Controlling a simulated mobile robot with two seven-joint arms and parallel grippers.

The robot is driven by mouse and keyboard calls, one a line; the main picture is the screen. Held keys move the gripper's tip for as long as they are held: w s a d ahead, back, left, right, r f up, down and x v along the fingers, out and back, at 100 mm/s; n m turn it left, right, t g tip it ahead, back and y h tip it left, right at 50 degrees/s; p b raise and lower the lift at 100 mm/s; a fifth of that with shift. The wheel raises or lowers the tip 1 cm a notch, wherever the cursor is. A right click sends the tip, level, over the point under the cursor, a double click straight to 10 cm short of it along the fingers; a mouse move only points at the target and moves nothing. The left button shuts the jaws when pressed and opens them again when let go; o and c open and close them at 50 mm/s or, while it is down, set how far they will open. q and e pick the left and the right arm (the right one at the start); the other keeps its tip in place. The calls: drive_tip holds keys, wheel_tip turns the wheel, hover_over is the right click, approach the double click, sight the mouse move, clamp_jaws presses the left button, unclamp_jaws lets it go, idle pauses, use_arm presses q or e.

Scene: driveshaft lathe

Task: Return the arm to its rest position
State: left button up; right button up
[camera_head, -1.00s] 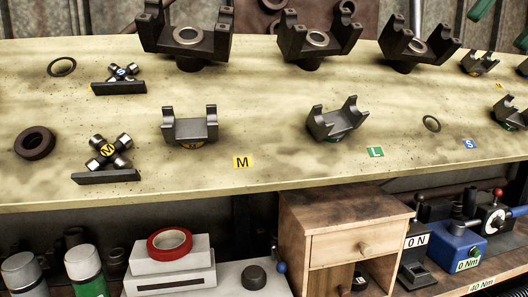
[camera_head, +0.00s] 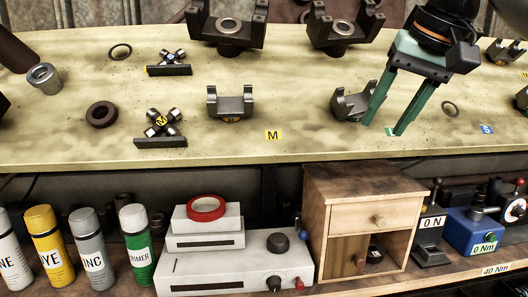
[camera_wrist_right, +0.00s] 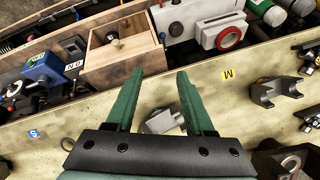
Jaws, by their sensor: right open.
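My right gripper (camera_head: 386,127) hangs over the right-middle of the bench with its two green fingers apart and nothing between their tips. Its fingers also show in the right wrist view (camera_wrist_right: 160,72). A grey yoke (camera_head: 347,104) stands just left of the fingers in the head view; the nearer finger covers its right edge. In the wrist view this yoke (camera_wrist_right: 160,122) shows below, between the fingers, apart from them as far as I can tell. The fingertips partly cover the green label behind them. My left gripper is not in view.
The bench (camera_head: 330,142) holds large dark yokes (camera_head: 228,28), a small yoke (camera_head: 231,104), cross joints (camera_head: 162,123) and rings (camera_head: 101,114). Below stand spray cans (camera_head: 137,245), a white machine (camera_head: 235,270) and a wooden cabinet (camera_head: 362,190). The bench's front strip is mostly clear.

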drive_tip(key=w+a+f+n, duration=0.1)
drive_tip(key=w+a+f, duration=0.2)
drive_tip(key=f, duration=0.4)
drive_tip(key=w+a+f+n, duration=0.2)
drive_tip(key=w+a+f, duration=0.15)
drive_tip(key=f, duration=0.25)
drive_tip(key=s+a+f+n+y, duration=0.15)
drive_tip(key=a+f, duration=0.35)
drive_tip(key=f, duration=0.6)
drive_tip(key=s+a+f+n+y, duration=0.15)
drive_tip(key=a+f, duration=0.25)
drive_tip(key=f, duration=0.6)
drive_tip(key=s+a+f+n+y, duration=0.1)
drive_tip(key=a+f+y, duration=0.3)
drive_tip(key=f, duration=0.7)
drive_tip(key=s+d+f+t+h, duration=0.1)
drive_tip(key=s+d+f+h, duration=0.1)
drive_tip(key=s+d+f, duration=0.3)
drive_tip(key=s+d+f+m+t+h, duration=0.1)
drive_tip(key=s+d+f+h, duration=0.1)
drive_tip(key=s+d+f, duration=0.3)
drive_tip(key=s+d+f+m+t+h, duration=0.1)
drive_tip(key=s+d+f, duration=0.4)
drive_tip(key=s+f, duration=0.5)
drive_tip(key=s+t+h, duration=0.1)
drive_tip(key=s, duration=0.4)
drive_tip(key=shift+d, duration=0.25)
drive_tip(key=shift+f, duration=0.15)
